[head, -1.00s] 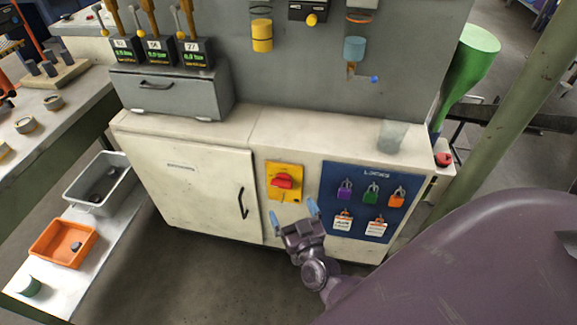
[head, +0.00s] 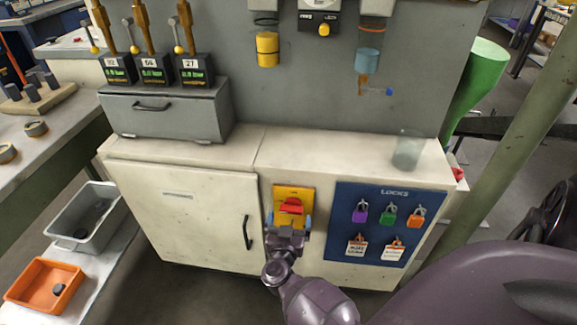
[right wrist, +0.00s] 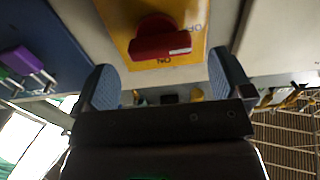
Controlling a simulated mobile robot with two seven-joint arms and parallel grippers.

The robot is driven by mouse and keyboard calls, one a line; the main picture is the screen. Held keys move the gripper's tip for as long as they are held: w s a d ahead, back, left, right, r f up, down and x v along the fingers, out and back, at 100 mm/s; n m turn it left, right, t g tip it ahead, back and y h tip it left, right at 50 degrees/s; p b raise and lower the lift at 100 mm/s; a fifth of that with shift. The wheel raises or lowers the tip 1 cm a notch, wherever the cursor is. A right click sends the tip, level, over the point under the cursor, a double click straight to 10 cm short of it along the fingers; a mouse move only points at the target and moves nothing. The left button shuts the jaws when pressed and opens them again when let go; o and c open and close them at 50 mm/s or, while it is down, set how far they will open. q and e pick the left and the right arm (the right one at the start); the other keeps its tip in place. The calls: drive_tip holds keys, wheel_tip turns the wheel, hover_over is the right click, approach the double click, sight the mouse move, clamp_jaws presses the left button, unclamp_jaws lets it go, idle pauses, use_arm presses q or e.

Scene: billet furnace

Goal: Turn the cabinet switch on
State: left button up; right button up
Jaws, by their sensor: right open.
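The cabinet switch is a red rotary handle (head: 291,206) on a yellow plate (head: 293,192), on the white cabinet's front right of its door. The handle lies roughly crosswise. In the right wrist view the red handle (right wrist: 160,42) carries a white mark, and the plate (right wrist: 192,15) shows OFF and ON lettering, upside down. My right gripper (head: 288,221) is open in front of the plate's lower part, with one blue-grey fingertip at each side. In the right wrist view its open fingers (right wrist: 165,80) lie either side of the handle, apparently not touching it. My left gripper is not in view.
A blue lock board (head: 377,250) with coloured padlocks and tags is right of the switch. The cabinet door (head: 185,215) with a black handle (head: 247,232) is to the left. A clear cup (head: 407,152) stands on the cabinet top. Grey and orange bins (head: 45,268) stand at left.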

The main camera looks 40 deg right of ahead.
sight(291, 212)
drive_tip(key=x, duration=0.3)
drive_tip(key=shift+w+d+f+b, duration=0.15)
drive_tip(key=shift+b, duration=0.25)
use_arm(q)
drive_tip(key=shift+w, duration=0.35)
use_arm(e)
drive_tip(key=shift+w+d, duration=0.3)
drive_tip(key=shift+w, duration=0.05)
drive_tip(key=c, duration=0.9)
